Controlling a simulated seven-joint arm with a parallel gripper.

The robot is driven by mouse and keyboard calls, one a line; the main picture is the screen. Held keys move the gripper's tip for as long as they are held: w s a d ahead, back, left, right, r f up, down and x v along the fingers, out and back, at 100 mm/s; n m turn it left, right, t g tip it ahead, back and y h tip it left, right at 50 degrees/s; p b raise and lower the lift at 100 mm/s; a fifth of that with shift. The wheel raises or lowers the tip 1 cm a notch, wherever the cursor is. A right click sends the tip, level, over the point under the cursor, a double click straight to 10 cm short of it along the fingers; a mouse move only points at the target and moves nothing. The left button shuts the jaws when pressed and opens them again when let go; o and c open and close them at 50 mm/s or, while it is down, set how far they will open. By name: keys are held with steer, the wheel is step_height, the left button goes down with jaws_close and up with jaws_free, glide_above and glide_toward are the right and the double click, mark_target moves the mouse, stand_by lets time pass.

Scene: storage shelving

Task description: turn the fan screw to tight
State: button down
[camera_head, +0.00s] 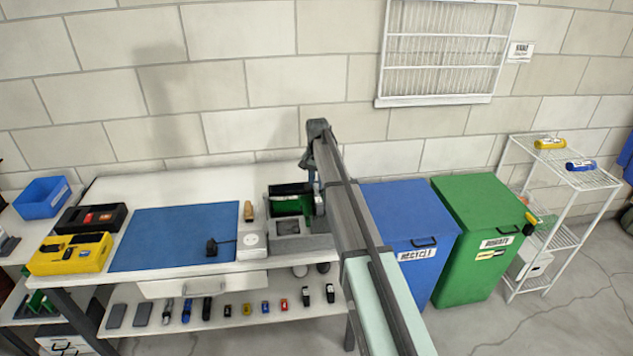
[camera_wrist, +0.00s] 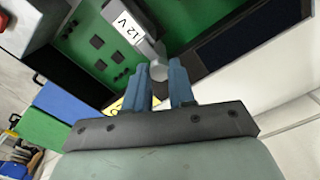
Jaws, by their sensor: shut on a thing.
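In the wrist view, my gripper (camera_wrist: 159,72) has its two blue fingers on either side of a small round grey piece, which looks like the fan screw (camera_wrist: 158,71). The piece sits below a pale block labelled "12 V" (camera_wrist: 128,35), beside a green board (camera_wrist: 95,45) with small black parts. In the head view, a grey case (camera_head: 290,243) with a green inside stands at the right end of the workbench. My arm reaches over it and my gripper hangs down at its right side, its fingertips hidden. The screw cannot be made out there.
A blue mat (camera_head: 170,238), a yellow tray (camera_head: 68,254) and a white device with a round top (camera_head: 251,246) are on the bench. Blue (camera_head: 405,215) and green (camera_head: 488,235) bins stand to the right. Small items line the lower shelf (camera_head: 225,317).

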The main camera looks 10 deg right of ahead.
mark_target(317, 185)
steer(key=c, duration=0.9)
jaws_free()
steer(key=shift+c, duration=0.2)
steer(key=shift+r, duration=0.1)
step_height(317, 185, up, 14)
steer(key=shift+f, duration=0.2)
